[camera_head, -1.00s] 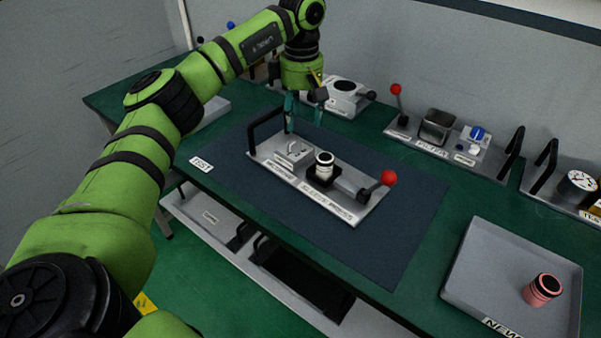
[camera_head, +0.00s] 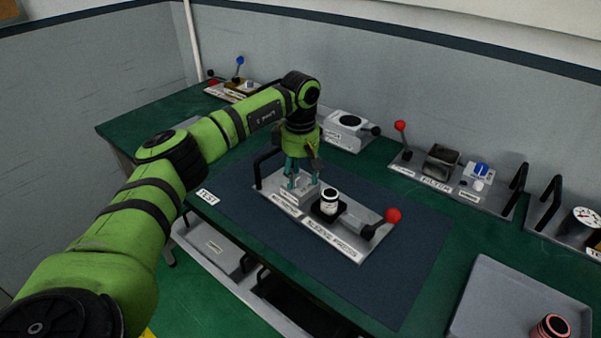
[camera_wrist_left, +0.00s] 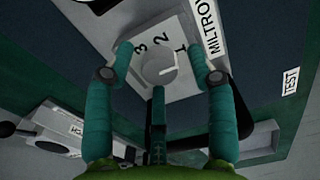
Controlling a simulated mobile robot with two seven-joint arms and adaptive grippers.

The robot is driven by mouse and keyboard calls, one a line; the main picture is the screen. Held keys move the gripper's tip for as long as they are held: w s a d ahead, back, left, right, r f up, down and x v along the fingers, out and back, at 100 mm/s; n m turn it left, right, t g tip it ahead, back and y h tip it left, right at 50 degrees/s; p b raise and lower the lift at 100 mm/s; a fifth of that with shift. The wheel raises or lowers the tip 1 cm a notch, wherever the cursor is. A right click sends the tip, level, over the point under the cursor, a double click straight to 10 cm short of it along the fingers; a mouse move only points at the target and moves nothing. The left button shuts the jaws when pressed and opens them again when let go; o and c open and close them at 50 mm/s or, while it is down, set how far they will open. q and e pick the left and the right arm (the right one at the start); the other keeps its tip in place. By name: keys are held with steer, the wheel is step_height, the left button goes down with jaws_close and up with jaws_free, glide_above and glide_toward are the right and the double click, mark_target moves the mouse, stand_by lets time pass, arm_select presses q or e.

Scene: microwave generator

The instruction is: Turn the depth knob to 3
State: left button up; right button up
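The depth knob (camera_wrist_left: 160,68) is a pale round knob on a light plate marked 1, 2 and 3 in the left wrist view. I cannot tell clearly which number it points at. My right gripper is out of view.
The unit also carries a black-and-white cylinder (camera_head: 329,201), a red-ball lever (camera_head: 392,216) and a black handle (camera_head: 266,165). Other modules with levers, such as the filter unit (camera_head: 436,182), stand behind. A grey tray (camera_head: 490,290) is at right. The dark mat (camera_head: 400,275) in front is clear.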

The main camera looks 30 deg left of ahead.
arm_select(q)
jaws_close()
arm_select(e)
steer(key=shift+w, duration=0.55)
